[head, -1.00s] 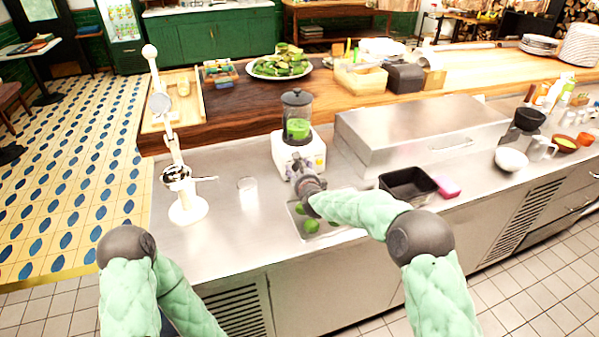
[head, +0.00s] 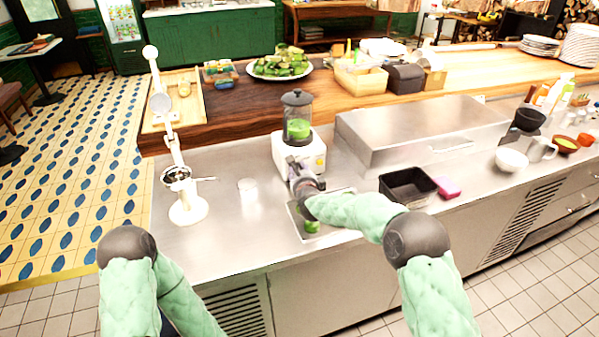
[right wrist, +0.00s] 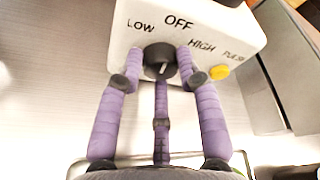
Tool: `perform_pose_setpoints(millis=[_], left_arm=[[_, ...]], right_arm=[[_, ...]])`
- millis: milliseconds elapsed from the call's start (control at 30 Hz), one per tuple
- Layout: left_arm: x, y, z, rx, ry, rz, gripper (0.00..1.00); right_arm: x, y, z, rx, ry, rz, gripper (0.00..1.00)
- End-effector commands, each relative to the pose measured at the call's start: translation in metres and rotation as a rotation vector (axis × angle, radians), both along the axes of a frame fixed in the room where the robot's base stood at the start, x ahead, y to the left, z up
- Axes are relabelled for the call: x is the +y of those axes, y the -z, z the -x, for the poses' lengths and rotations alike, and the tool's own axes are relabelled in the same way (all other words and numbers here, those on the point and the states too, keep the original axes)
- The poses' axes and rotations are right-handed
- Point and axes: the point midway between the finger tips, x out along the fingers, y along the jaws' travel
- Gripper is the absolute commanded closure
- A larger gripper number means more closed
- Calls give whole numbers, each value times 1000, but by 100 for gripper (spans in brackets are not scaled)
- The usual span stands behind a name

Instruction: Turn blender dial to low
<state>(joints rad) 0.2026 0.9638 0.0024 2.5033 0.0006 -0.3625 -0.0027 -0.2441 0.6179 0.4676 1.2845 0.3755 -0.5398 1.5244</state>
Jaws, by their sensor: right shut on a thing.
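The blender (head: 298,135) stands on the steel counter, with a white base, a clear jar holding something green and a dark lid. In the right wrist view its base (right wrist: 228,22) shows the labels LOW, OFF, HIGH and PULSE and a yellow button. The dark dial (right wrist: 160,62) sits below OFF, and its pale pointer line is partly visible near the fingers. My right gripper (right wrist: 160,75) is shut on the dial with its purple fingers around it; it also shows in the head view (head: 300,172) at the front of the base. My left gripper is out of view.
A shallow tray (head: 338,228) with green pieces lies below my right gripper. A small glass (head: 248,190) and a white tap-like stand (head: 187,208) are to the left. A black bin (head: 408,186) and pink sponge (head: 447,187) are to the right.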

Motion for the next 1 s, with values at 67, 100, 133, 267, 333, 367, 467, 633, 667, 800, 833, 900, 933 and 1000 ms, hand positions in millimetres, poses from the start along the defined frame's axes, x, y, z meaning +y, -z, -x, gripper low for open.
perform_pose_setpoints(millis=[67, 100, 133, 267, 333, 367, 467, 633, 667, 800, 833, 900, 933, 1000], left_arm=[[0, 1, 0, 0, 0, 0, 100], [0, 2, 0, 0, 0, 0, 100], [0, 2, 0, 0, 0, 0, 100], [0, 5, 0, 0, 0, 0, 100], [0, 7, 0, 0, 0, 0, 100], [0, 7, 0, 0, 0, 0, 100], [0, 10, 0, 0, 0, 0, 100], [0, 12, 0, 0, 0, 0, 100], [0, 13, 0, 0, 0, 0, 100], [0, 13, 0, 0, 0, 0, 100], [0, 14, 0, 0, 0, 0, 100], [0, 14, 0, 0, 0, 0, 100], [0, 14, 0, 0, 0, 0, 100], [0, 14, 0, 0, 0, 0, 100]], right_arm=[[0, 1, 0, -18, 1, 54, 97], [0, 1, 0, -29, 2, 84, 97], [0, 1, 0, -36, 2, 106, 97], [1, 2, 0, -66, 1, 198, 97], [1, 1, 0, -81, 2, 244, 97], [1, 2, 0, -88, 2, 262, 97], [1, 2, 0, -105, 2, 319, 97], [2, 2, 0, -127, 2, 388, 97], [1, 2, 0, -131, 2, 398, 97], [1, 2, 0, -140, 2, 425, 97], [1, 2, 0, -141, 3, 428, 97], [1, 1, 0, -143, 2, 433, 97], [1, 1, 0, -143, 3, 434, 97], [1, 1, 0, -143, 3, 435, 97]])
